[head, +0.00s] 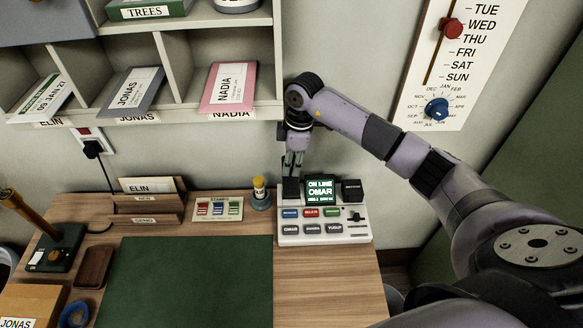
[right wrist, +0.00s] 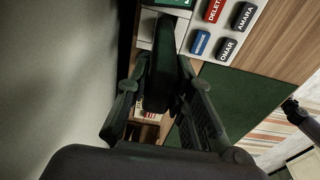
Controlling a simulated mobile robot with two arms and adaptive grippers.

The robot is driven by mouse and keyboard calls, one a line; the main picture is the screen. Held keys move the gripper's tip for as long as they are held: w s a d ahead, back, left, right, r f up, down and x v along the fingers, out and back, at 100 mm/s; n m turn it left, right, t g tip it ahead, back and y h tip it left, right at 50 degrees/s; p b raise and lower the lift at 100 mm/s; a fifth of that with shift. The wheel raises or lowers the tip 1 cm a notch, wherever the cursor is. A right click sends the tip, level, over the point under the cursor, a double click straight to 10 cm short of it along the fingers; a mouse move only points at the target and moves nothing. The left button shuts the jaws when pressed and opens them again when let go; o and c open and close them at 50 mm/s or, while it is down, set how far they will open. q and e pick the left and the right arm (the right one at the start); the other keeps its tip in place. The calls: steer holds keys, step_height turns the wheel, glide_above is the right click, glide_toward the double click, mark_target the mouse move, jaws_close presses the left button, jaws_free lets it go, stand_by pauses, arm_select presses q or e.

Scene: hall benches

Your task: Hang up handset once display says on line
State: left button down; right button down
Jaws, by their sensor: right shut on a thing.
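The intercom console (head: 283,238) stands on the desk against the wall, with coloured and dark name buttons. Its display (head: 320,190) shows "ON LINE OMAR" in green, with a smaller line too small to read. The black handset (head: 291,191) is upright at the console's left end. My right gripper (head: 292,172) points down and is shut on it; the wrist view shows the handset (right wrist: 160,80) between the two fingers (right wrist: 160,95). I cannot tell whether the handset's lower end touches the console. My left gripper is not in view.
A stamps card (head: 217,209) and a small yellow-topped bottle (head: 260,193) stand left of the console. Pigeonholes (head: 264,60) hang above, close to my right arm. A green desk mat (head: 195,285) lies clear in front. A calendar board (head: 408,95) is on the wall at right.

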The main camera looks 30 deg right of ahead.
mark_target(291, 171)
step_height(291, 171, down, 3)
steer(key=shift+f+p, duration=0.1)
steer(key=shift+p, duration=0.35)
steer(key=shift+f, duration=0.1)
steer(key=c, duration=1.4)
jaws_free()
steer(key=shift+s, duration=0.1)
